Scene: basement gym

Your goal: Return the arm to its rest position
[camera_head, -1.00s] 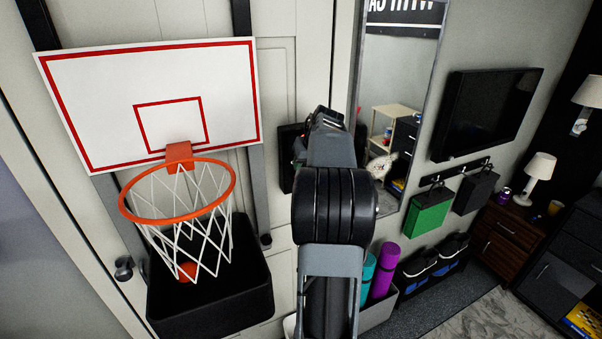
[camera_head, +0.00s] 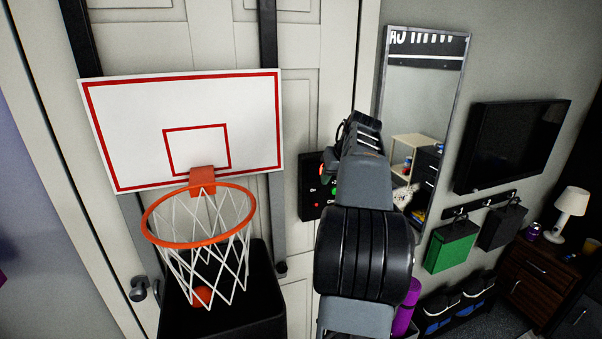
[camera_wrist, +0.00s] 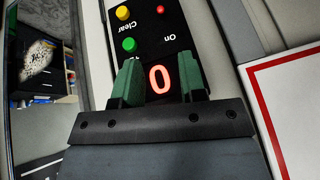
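My gripper (camera_wrist: 160,82) shows in the wrist view with two green fingers apart and nothing held between them. It is in front of a black control panel (camera_wrist: 148,18) with a glowing red 0, a yellow button, a green button and a red light. I cannot tell whether a finger touches the panel. In the head view my arm reaches forward and up toward the wall, and its links hide the gripper. Part of the panel (camera_head: 308,195) shows just left of the arm.
A backboard (camera_head: 247,98) with an orange hoop (camera_head: 150,233) hangs left of my arm. A red ball (camera_head: 202,296) shows at the net's bottom, above a black bin (camera_head: 262,300). A mirror (camera_head: 425,85), a television (camera_head: 512,145) and a green bag (camera_head: 452,248) are on the right.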

